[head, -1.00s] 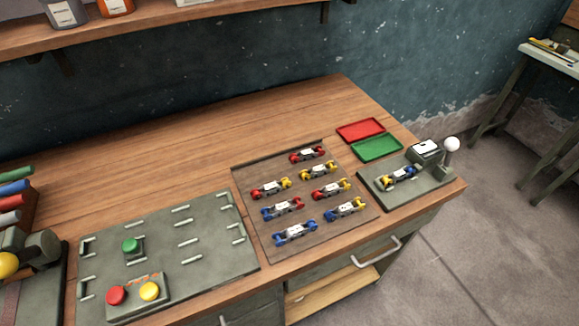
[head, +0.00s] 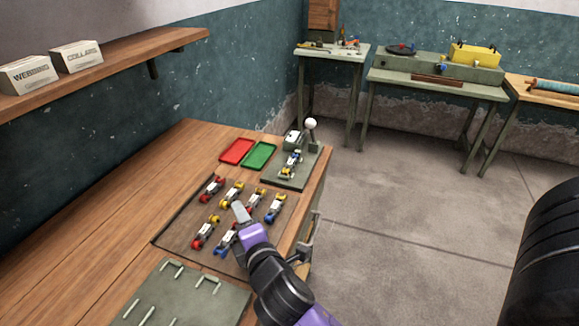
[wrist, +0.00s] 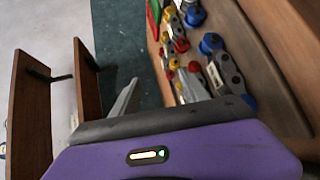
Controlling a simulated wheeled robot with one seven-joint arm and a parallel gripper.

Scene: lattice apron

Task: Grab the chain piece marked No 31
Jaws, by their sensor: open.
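Several chain pieces with coloured ends and pale labels lie on a brown tray (head: 172,236). They include a red one (head: 211,188), a yellow one (head: 231,195), a blue-and-yellow one (head: 276,207), a red-and-yellow one (head: 204,232) and a blue one (head: 222,246). No number is legible, so I cannot tell which is No 31. My gripper (head: 240,213) is over the tray, open and empty, and hides part of some pieces. In the wrist view a blue-ended piece (wrist: 228,72) lies close beyond my purple gripper body.
A red tray (head: 236,151) and a green tray (head: 259,156) lie behind the pieces. A grey fixture (head: 285,178) with a white-knobbed lever holds another chain piece (head: 291,164). The left bench top is clear.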

